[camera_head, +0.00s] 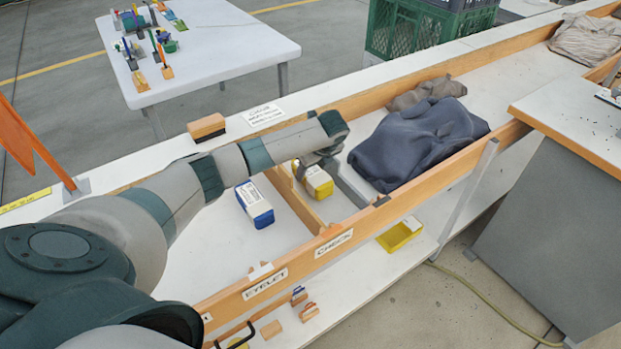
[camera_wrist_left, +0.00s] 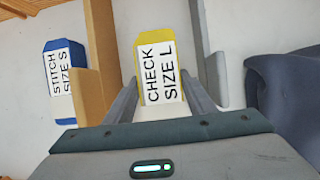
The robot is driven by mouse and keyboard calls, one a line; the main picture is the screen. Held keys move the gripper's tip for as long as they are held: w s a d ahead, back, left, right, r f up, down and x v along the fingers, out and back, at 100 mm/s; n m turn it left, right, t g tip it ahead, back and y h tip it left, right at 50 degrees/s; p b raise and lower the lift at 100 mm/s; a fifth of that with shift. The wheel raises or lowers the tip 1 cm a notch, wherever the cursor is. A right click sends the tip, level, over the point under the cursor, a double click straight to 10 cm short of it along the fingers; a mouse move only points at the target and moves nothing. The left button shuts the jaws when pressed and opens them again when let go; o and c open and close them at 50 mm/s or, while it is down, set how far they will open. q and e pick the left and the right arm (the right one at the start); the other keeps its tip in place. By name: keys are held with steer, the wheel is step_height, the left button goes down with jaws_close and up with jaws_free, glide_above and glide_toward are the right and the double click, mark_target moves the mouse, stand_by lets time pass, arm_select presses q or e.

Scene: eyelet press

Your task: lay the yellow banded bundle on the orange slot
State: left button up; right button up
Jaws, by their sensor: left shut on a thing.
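The yellow banded bundle (camera_head: 320,183) with a white band is in the compartment behind the CHECK label. In the left wrist view the bundle (camera_wrist_left: 160,72) reads "CHECK SIZE L". My left gripper (camera_head: 312,166) is shut on it from above, with a finger along each long side in the wrist view (camera_wrist_left: 160,100). I cannot tell whether the bundle touches the compartment floor. I cannot make out an orange slot in either view. My right gripper is not in view.
A blue banded bundle (camera_head: 255,204), "STITCH SIZE S", lies left of the wooden divider (camera_head: 296,200). Dark cloth (camera_head: 415,145) is heaped to the right, past a grey divider (camera_wrist_left: 212,50). Bare floor surrounds the blue bundle.

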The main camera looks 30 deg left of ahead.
arm_select(q)
steer(key=shift+f, duration=0.4)
step_height(320, 180, down, 2)
steer(key=shift+f, duration=0.45)
steer(key=o, duration=1.3)
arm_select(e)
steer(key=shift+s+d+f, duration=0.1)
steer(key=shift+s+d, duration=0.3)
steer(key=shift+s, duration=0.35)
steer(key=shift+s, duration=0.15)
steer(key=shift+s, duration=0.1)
